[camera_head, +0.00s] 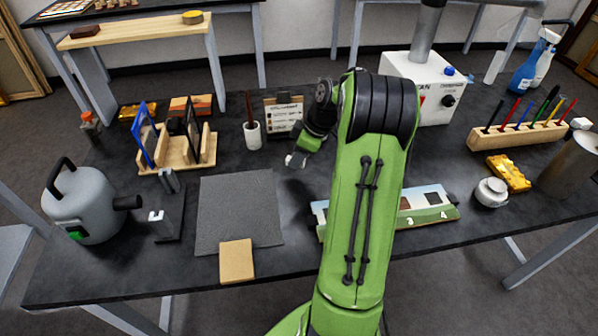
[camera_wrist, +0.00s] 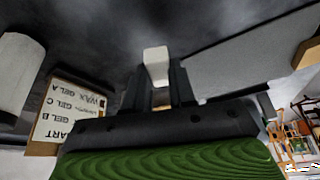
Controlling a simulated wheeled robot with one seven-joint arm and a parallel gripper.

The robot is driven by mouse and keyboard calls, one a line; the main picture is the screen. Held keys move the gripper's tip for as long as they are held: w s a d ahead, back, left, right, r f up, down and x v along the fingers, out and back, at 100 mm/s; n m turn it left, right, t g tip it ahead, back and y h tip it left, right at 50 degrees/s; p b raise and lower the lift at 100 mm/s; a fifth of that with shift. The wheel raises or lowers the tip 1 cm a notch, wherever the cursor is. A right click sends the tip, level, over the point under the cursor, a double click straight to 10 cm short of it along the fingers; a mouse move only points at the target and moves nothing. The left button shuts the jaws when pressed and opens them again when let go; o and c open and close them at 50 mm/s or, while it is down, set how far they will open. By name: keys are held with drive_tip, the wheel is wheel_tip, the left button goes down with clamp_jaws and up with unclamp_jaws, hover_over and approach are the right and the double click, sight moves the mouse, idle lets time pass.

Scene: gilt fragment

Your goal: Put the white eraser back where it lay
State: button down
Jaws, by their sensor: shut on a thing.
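My gripper (camera_head: 297,157) is shut on the white eraser (camera_wrist: 156,62), a small pale block that sticks out between the two dark fingers in the wrist view. In the head view the eraser (camera_head: 289,160) shows as a small white spot at the fingertips. My gripper is near the table's middle, just beyond the grey mat's (camera_head: 238,212) upper right corner and in front of the chart board (camera_head: 284,117). The eraser appears to be above the dark tabletop; its exact height cannot be told. My arm hides part of the table behind it.
A white cup (camera_head: 252,136) with a brush stands left of the chart board. A wooden rack (camera_head: 176,156) with panels is at left. A numbered picture strip (camera_head: 430,213) lies partly behind my arm. A tan block (camera_head: 237,261) lies at the mat's front edge.

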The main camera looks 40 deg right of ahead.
sight(298, 176)
drive_tip(key=shift+f+b, duration=0.6)
drive_tip(key=shift+f, duration=1.6)
drive_tip(key=c, duration=0.9)
unclamp_jaws()
drive_tip(key=shift+c, duration=0.2)
drive_tip(key=p+v, duration=0.4)
drive_tip(key=v, duration=0.8)
drive_tip(key=a+r+m+h, duration=0.1)
drive_tip(key=a+r, duration=0.3)
drive_tip(key=a, duration=0.4)
drive_tip(key=a+r+m+h, duration=0.1)
drive_tip(key=a+r, duration=0.2)
drive_tip(key=a, duration=0.4)
drive_tip(key=s+a+m+t, duration=0.1)
drive_tip(key=s+a+m, duration=0.3)
drive_tip(key=s+a, duration=1)
drive_tip(key=shift+s+r+m+t+h, duration=0.3)
drive_tip(key=shift+s+r+t, duration=0.15)
drive_tip(key=shift+s, duration=0.4)
